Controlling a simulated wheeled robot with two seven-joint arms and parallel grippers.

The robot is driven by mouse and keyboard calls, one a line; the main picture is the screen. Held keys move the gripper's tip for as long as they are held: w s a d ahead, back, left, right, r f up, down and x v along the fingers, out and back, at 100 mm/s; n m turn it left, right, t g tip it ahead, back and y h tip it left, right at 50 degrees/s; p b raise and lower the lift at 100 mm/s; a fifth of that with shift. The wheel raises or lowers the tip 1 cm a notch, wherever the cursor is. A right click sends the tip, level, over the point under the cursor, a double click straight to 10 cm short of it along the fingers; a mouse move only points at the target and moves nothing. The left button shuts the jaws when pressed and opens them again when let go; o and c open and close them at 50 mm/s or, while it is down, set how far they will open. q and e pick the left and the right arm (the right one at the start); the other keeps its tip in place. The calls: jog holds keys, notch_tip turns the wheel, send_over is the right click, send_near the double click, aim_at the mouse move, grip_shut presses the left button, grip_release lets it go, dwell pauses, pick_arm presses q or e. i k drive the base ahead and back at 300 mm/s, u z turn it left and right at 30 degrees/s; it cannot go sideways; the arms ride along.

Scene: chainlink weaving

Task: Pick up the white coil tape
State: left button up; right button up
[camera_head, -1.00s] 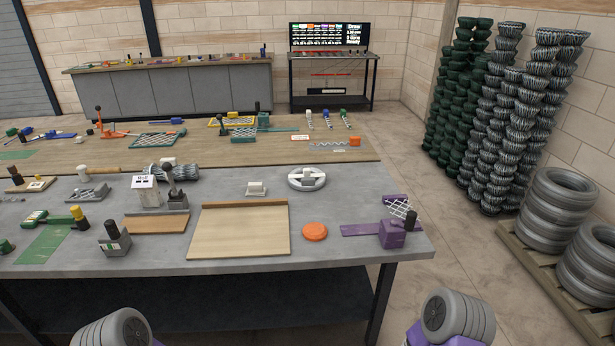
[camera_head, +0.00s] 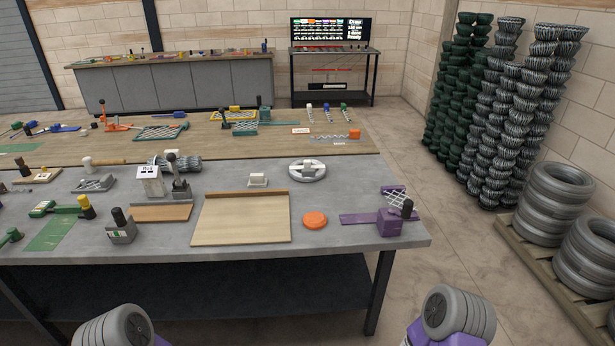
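A round white ring-shaped thing (camera_head: 308,170), which looks like the white coil tape, lies on the near grey table right of centre, behind an orange disc. Grey and white parts show in its middle. Nothing of mine touches it. Only rounded grey and purple parts of my two arms show at the bottom edge, well in front of the table. Both grippers are out of the picture.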

aim_at(306, 163)
jog(key=z, duration=0.55)
jog(key=i, duration=1.15)
jog(key=u, duration=0.55)
